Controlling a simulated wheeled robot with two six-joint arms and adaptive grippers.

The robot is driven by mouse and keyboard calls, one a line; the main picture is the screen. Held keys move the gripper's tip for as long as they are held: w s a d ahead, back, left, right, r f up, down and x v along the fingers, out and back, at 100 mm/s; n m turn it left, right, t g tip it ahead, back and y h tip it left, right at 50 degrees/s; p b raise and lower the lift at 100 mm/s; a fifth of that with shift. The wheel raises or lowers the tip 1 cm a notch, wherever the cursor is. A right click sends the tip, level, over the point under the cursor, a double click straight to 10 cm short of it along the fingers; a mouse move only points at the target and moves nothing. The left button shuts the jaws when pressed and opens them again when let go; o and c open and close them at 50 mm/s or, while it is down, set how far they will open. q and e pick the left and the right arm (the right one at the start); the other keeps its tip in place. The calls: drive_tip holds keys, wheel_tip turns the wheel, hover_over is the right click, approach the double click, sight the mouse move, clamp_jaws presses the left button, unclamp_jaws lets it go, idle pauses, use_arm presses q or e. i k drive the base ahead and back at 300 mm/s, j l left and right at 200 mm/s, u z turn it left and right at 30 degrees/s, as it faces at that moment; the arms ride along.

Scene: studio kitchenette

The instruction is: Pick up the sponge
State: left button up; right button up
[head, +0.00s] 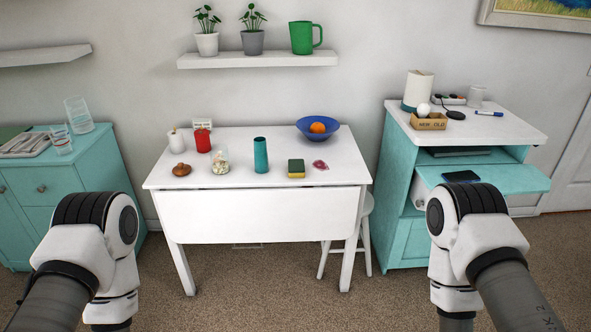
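The sponge (296,169), yellow with a dark green side, sits on the white drop-leaf table (255,145), near the front edge and right of the middle. Both of my arms show at the lower left and lower right, in front of the table and well apart from the sponge. Their grippers are outside the picture, below its lower edge. Nothing covers the sponge.
A teal cylinder (261,155) stands left of the sponge, and a small pink item (320,165) lies close on its right. A blue bowl (331,130) holding an orange fruit (317,128) is behind. A stool (366,225) stands at the table's right.

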sight(297, 167)
drive_tip(key=i+j, duration=0.6)
drive_tip(key=i+j+z, duration=0.1)
drive_tip(key=i+j, duration=0.5)
drive_tip(key=j, duration=0.15)
